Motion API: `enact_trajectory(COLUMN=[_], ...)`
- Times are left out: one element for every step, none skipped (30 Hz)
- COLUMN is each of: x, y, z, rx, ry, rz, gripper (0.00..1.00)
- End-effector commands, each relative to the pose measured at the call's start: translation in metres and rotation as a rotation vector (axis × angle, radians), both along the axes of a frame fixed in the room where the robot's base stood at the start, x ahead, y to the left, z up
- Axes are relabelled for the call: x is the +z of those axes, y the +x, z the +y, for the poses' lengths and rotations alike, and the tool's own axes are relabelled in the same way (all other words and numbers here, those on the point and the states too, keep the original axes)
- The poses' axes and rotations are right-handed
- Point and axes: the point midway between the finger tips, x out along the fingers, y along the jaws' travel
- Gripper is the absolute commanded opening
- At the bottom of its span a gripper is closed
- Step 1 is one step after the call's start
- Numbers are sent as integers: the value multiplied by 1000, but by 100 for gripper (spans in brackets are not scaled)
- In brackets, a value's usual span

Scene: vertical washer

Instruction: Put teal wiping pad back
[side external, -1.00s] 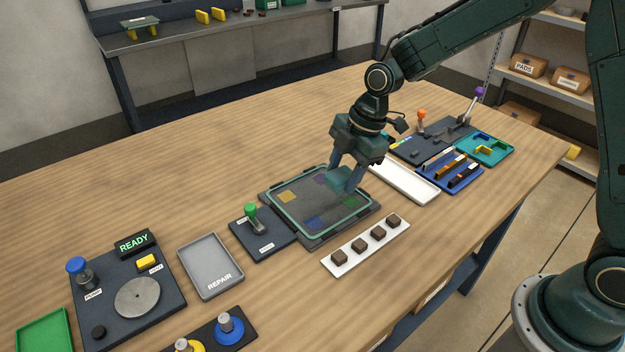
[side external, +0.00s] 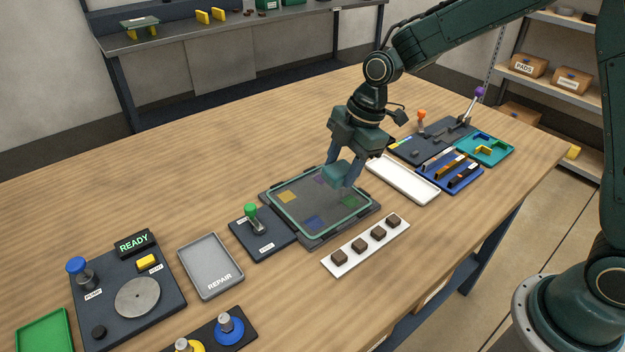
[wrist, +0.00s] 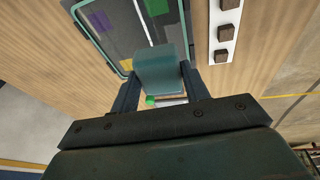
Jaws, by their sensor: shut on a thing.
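The teal wiping pad (side external: 338,173) is held between the fingers of my gripper (side external: 343,176), above the framed dark plate (side external: 320,232) with the teal border. In the wrist view the pad (wrist: 160,68) sits between the two fingers of my gripper (wrist: 160,85), which is shut on it. The pad looks raised off the plate, over its far right part in the side view. The plate carries yellow, purple, blue and green squares. The pad and fingers hide part of the plate.
An empty white tray (side external: 402,180) lies right of the plate. A white strip with several dark blocks (side external: 341,269) lies in front. A green-knobbed lever (side external: 252,215) and the grey REPAIR tray (side external: 210,266) are to the left. The wood behind the plate is clear.

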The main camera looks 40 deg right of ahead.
Motion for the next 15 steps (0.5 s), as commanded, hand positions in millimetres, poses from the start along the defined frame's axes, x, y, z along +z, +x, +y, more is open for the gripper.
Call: enact_trajectory(x=[3, 4, 6, 8, 10, 13, 16, 19, 22, 25, 29, 33, 37, 40, 45], y=[0, 0, -1, -1, -2, -3, -4, -5, -7, -9, -11, -14, -16, -19, -23], z=[5, 9, 14, 19, 24, 31, 38, 44, 54, 61, 69, 79, 87, 95, 105], rx=[4, 5, 10, 10, 13, 16, 18, 21, 24, 27, 30, 33, 36, 38, 41], ry=[0, 1, 1, 1, 2, 1, 2, 2, 3, 2, 2, 3, 3, 4, 3], rz=[-1, 0, 1, 3, 4, 6, 8, 9, 12, 15, 17, 21, 23, 25, 29], gripper=[24, 24, 24, 24, 24, 24, 24, 24, 24, 24, 24, 24, 24, 24, 24])
